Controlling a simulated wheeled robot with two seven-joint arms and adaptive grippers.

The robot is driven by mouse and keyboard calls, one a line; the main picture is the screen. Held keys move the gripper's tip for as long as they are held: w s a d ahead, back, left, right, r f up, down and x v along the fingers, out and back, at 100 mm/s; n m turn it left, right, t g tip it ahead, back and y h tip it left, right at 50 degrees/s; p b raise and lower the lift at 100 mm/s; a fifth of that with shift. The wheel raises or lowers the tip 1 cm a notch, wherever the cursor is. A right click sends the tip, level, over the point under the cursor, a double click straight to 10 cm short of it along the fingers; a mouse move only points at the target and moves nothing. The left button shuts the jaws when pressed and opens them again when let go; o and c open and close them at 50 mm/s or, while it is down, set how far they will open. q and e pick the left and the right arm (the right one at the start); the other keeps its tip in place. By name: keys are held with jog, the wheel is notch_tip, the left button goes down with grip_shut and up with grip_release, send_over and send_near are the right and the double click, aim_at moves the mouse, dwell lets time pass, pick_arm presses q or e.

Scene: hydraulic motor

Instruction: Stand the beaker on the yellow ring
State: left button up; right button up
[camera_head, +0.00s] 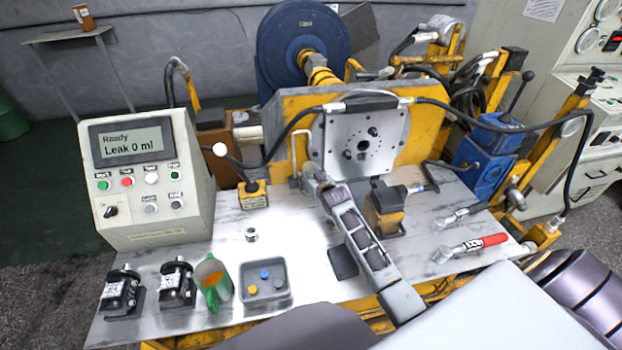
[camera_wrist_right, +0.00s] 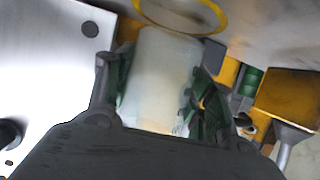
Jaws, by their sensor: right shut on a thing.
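The pale translucent beaker (camera_wrist_right: 165,65) is between the green-padded fingers of my right gripper (camera_wrist_right: 160,88) in the right wrist view. The gripper is shut on its sides. The yellow ring (camera_wrist_right: 218,15) lies on the light tabletop just beyond the beaker. The beaker covers part of the ring's near edge in this view; I cannot tell whether they touch. In the head view, my right gripper (camera_head: 318,186) is low in front of the steel plate, and the beaker and ring are not clearly visible there. My left gripper is not in view.
A steel plate (camera_head: 343,150) on a yellow housing stands behind the gripper. A yellow-black block (camera_head: 384,212) is close on the right. A control box (camera_head: 150,185) reads "Leak 0 ml".

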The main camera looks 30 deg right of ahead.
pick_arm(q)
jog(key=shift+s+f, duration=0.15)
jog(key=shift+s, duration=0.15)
pick_arm(e)
jog(key=shift+f, duration=0.2)
jog(key=shift+f, duration=0.4)
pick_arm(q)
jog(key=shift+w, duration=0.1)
pick_arm(e)
jog(key=o, duration=0.8)
